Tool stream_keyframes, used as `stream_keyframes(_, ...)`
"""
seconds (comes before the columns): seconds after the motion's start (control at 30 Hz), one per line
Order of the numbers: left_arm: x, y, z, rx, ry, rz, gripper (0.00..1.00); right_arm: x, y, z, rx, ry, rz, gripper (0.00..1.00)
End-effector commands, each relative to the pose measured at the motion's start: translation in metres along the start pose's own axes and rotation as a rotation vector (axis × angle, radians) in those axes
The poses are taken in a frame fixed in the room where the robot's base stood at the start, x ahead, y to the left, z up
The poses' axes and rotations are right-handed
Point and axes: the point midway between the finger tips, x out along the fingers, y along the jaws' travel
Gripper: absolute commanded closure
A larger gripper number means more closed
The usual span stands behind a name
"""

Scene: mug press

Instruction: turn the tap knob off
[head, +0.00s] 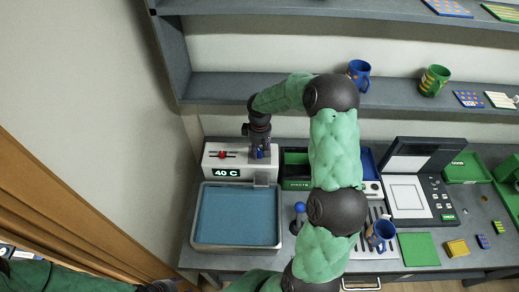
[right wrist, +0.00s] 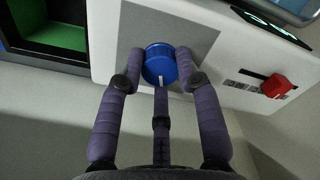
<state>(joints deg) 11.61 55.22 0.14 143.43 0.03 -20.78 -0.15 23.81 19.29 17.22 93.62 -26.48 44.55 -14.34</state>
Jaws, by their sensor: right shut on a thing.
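The blue tap knob (right wrist: 159,65) sits on a grey square of the white tap unit, with a white mark on its face. My right gripper (right wrist: 160,75) has its fingers on both sides of the knob and is shut on it. In the head view the right gripper (head: 260,150) reaches down onto the white tap unit (head: 212,162), with only a bit of the blue knob (head: 260,154) showing. The unit's display reads 40 C. The basin below (head: 238,216) holds blue water. My left gripper cannot be made out; only part of that arm shows at the lower left.
A red slider (right wrist: 276,86) sits beside the knob on the unit. A green bin (head: 297,170) stands just right of the unit. A blue-topped lever (head: 300,208) and a blue mug (head: 380,232) stand to the right. Shelves with mugs run above.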

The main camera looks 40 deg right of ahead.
Motion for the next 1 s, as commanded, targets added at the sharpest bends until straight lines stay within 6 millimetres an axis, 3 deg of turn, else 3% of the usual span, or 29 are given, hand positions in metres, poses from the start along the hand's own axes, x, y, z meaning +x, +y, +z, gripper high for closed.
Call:
stream_keyframes(0.5,-0.0056,0.0020,0.0002,0.000,0.000,0.000,0.51,0.0028,-0.0014,0.0035,-0.411,-0.011,-0.007,0.98)
stream_keyframes(1.0,-0.0073,0.0026,0.0003,0.000,0.000,0.000,0.51,0.0031,-0.0007,0.0035,-0.540,-0.010,-0.007,0.98)
